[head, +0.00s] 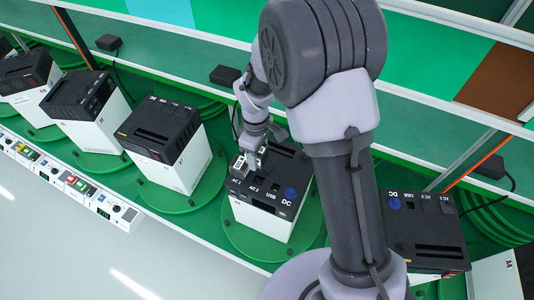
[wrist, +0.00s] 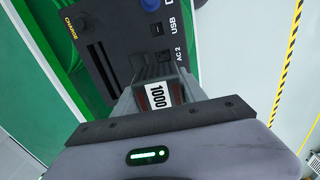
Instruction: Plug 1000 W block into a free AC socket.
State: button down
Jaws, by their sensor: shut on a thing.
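My gripper (head: 250,161) is shut on the 1000 W block, over the AC end of the top of a black-and-white power unit (head: 265,222). In the wrist view the block (wrist: 159,96) shows a white "1000" label between the jaws of my gripper (wrist: 157,82). The AC 2 socket (wrist: 166,57) lies just beyond the block and is partly hidden. In the head view the AC 1 and AC 2 labels show beside the gripper. The block's lower end and the AC 1 opening are hidden, so I cannot tell whether it touches or enters a socket.
The unit stands on a round green turntable (head: 236,238). Its blue DC port (head: 290,193) is at the right. Similar units stand left (head: 160,132) and right (head: 425,232). A rail with small modules (head: 62,178) runs at the left. Black adapters (head: 225,75) sit on the shelf behind.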

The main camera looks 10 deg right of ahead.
jog(key=shift+s+f+b, duration=0.7)
jog(key=shift+s, duration=0.2)
jog(key=b, duration=0.4)
send_over(259, 184)
notch_tip(259, 184, down, 6)
jog(key=shift+r, duration=0.25)
jog(key=shift+f, duration=0.2)
jog(key=shift+w, duration=0.1)
jog(key=shift+f+b, duration=0.6)
jog(key=shift+b, duration=0.25)
jog(key=shift+r, duration=0.1)
jog(key=c, duration=0.6)
grip_release()
